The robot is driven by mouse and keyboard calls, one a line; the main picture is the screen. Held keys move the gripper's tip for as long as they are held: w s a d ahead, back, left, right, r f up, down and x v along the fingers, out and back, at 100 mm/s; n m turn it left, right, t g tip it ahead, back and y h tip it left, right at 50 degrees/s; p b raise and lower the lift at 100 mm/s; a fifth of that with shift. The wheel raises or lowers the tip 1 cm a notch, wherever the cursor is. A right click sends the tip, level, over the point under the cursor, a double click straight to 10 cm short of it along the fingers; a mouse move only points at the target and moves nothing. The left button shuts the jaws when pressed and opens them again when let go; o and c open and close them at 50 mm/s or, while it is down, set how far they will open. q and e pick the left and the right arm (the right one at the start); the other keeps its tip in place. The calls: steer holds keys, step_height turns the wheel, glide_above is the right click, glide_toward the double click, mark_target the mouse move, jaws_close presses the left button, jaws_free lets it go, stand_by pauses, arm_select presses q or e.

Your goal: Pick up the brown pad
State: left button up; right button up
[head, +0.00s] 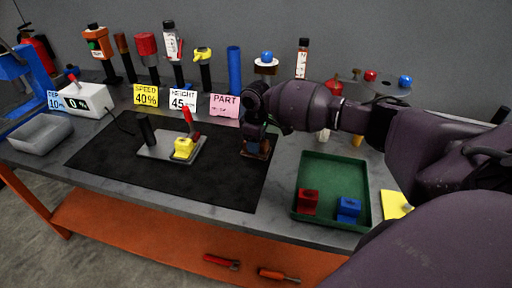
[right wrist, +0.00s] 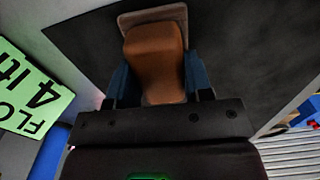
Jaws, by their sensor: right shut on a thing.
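The brown pad (right wrist: 154,50) is a rounded brown block with a paler brown base at its far end. My right gripper (right wrist: 157,82) is shut on it, with a blue finger on each side in the right wrist view. In the head view my right gripper (head: 257,146) points down at the right edge of the black mat, and the pad is mostly hidden by it. I cannot tell whether the pad touches the surface below. My left gripper is not in view.
On the black mat (head: 100,158) stands a metal plate (head: 152,153) with a yellow block and a red-handled clamp. A green tray (head: 333,216) at right holds a red block (head: 308,202) and a blue block (head: 348,209). Sign cards and upright tools line the back. The mat's front is clear.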

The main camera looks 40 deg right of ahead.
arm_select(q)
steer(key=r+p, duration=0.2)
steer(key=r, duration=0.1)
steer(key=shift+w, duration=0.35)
arm_select(e)
step_height(320, 180, up, 20)
steer(key=shift+o, duration=1)
steer(key=shift+c, duration=0.5)
